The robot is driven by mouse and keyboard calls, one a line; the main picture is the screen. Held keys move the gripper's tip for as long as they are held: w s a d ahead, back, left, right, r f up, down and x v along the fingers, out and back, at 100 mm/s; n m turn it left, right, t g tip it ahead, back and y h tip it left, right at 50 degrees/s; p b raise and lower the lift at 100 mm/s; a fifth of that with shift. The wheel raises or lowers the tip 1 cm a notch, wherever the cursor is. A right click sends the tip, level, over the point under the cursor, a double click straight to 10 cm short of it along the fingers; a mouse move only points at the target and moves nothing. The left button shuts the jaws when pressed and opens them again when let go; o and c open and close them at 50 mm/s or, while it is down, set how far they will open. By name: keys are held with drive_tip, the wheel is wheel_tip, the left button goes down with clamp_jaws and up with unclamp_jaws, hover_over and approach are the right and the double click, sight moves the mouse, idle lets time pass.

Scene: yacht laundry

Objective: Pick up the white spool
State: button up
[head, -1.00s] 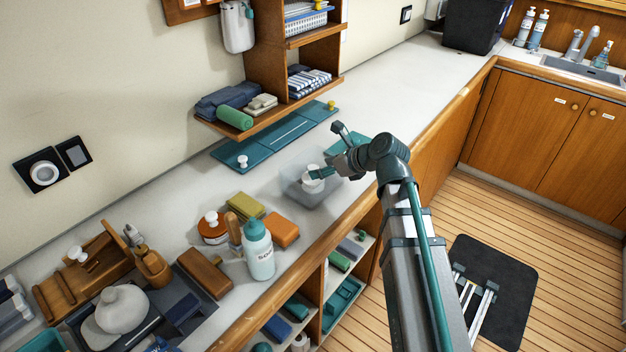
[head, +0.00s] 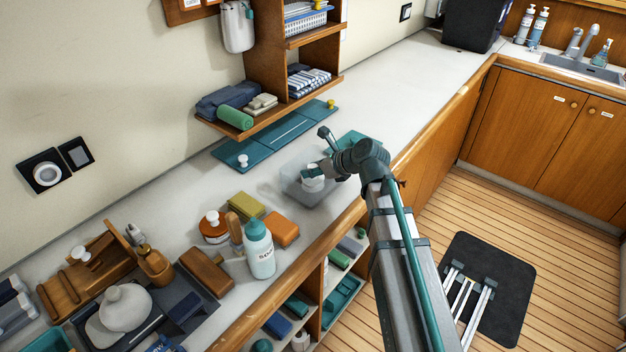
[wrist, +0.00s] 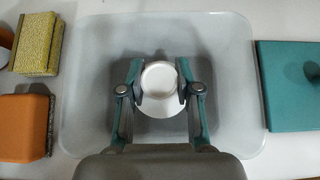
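The white spool (head: 312,184) stands in a clear, shallow, translucent tray (head: 292,187) on the counter. In the wrist view the spool (wrist: 159,77) shows from above as a pale round top over a wider white base. My gripper (wrist: 160,82) points down over it, with one finger on each side of the top. Both finger pads sit against the rim with no clear gap, so the gripper looks shut on it. In the head view my gripper (head: 313,171) partly hides the spool. I cannot see the spool lifted off the tray floor.
Left of the tray are a yellow-green sponge (head: 245,205), an orange block (head: 281,228) and a soap bottle (head: 259,249). A teal panel (wrist: 290,85) lies right of the tray. A wooden shelf (head: 270,118) overhangs behind. The counter toward the sink is mostly clear.

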clamp_jaws()
drive_tip(key=shift+r, duration=0.1)
